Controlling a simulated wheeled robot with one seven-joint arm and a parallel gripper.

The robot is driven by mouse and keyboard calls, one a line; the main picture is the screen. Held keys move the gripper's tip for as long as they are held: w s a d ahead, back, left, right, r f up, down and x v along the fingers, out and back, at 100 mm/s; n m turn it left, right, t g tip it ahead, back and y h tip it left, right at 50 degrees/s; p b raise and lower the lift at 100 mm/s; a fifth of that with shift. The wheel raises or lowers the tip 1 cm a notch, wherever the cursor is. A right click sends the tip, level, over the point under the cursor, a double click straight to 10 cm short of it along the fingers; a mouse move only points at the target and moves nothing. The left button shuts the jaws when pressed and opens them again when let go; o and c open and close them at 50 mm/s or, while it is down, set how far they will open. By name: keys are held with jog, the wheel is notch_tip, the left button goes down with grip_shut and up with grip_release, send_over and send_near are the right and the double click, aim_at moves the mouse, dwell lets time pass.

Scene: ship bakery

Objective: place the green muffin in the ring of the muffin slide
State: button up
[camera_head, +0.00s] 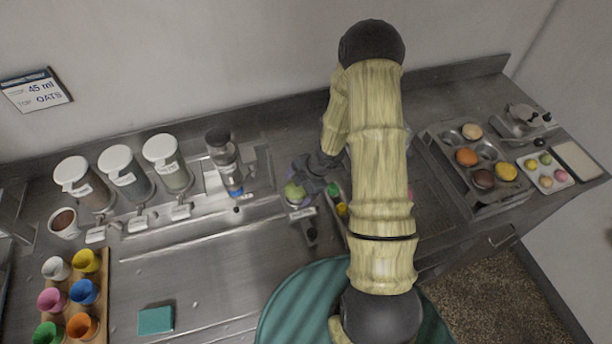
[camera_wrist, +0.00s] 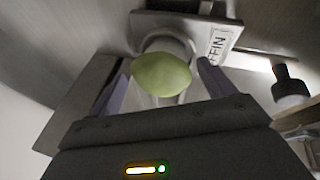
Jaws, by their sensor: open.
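The green muffin (camera_wrist: 161,74) sits between the two fingers of my gripper (camera_wrist: 158,90) in the wrist view, with the fingers spread apart on either side of it. It is at the ring of the muffin slide (camera_wrist: 205,34), a metal plate labelled "...FFIN"; a pale rim shows behind and below the muffin. How deep it sits in the ring is hidden. In the head view my gripper (camera_head: 305,178) is around the green muffin (camera_head: 293,192), above the slide (camera_head: 300,213).
A black knob (camera_head: 311,232) stands close to the slide. A clear dispenser (camera_head: 224,163) stands left of it. A muffin tin (camera_head: 438,138) with several muffins is right of my arm. Coloured cups (camera_head: 84,292) stand at the front left. The steel counter around the teal sponge (camera_head: 156,320) is mostly clear.

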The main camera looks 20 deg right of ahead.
jog(key=p+v, duration=0.4)
jog(key=v, duration=0.8)
jog(key=shift+r+p, duration=0.3)
jog(key=shift+r, duration=0.15)
jog(key=shift+a, duration=0.1)
notch_tip(320, 180, up, 10)
jog(key=d+m+t+h, duration=0.15)
jog(key=m+h, duration=0.35)
jog(key=m, duration=0.5)
jog(key=s+a+r+m, duration=0.3)
jog(key=s+m, duration=0.2)
jog(key=s, duration=0.1)
jog(key=s+a+r+m+g, duration=0.1)
jog(key=s+a+r+m, duration=0.2)
jog(key=s+r+m, duration=0.1)
jog(key=shift+s+m+y, duration=0.4)
jog(key=shift+s+m, duration=0.5)
jog(key=shift+s, duration=0.1)
